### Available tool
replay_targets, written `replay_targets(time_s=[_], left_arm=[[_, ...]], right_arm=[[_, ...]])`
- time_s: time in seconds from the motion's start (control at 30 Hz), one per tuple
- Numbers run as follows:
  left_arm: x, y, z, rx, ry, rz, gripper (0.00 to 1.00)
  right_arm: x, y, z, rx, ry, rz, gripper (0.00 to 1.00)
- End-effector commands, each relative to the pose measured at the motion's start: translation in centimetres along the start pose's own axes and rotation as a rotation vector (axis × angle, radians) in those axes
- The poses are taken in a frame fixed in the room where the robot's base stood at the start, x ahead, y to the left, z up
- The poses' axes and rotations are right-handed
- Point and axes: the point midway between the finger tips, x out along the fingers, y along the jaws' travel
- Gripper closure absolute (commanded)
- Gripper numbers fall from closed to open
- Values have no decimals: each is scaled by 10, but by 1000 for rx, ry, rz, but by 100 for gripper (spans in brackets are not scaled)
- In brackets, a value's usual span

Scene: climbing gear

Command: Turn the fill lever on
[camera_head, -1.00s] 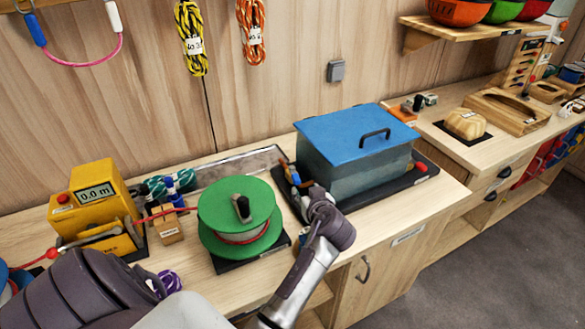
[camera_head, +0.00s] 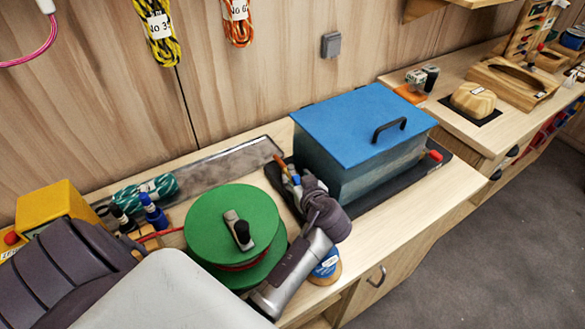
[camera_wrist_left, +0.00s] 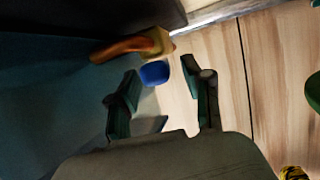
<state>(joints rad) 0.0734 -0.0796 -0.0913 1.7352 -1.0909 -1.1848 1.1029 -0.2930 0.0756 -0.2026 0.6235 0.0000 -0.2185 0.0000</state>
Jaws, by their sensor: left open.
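The blue-lidded tank (camera_head: 362,140) stands on a dark tray on the bench. At its left side is a small valve fitting with an orange lever (camera_head: 282,163), beside a blue part. In the left wrist view the orange lever (camera_wrist_left: 125,46) joins a brass body (camera_wrist_left: 160,40), with a blue rounded end (camera_wrist_left: 154,73) below it. I cannot tell for sure which part is the fill lever. My left gripper (camera_head: 293,182) is at this fitting. In the left wrist view its fingers (camera_wrist_left: 161,77) are open, with the blue end showing between and beyond them; contact is unclear.
A green reel (camera_head: 215,225) stands close left of my left forearm. A blue-labelled spool (camera_head: 328,266) is partly behind the forearm. A red-tipped part (camera_head: 435,156) is at the tank's right.

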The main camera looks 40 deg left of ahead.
Motion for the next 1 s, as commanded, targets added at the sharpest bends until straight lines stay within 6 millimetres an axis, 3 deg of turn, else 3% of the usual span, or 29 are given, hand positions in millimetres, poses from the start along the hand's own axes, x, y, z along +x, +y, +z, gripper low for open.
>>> replay_targets(time_s=[0.4, 0.7, 1.0], left_arm=[[-2, 0, 3, -1, -1, -1, 52], [-2, 0, 3, -1, -1, -1, 100], [-1, 0, 3, -1, 0, -2, 100]], right_arm=[[0, 4, 15, 2, -22, 4, 60], [0, 6, 14, 1, -21, 8, 60], [2, 5, 10, 1, -14, 7, 60]])
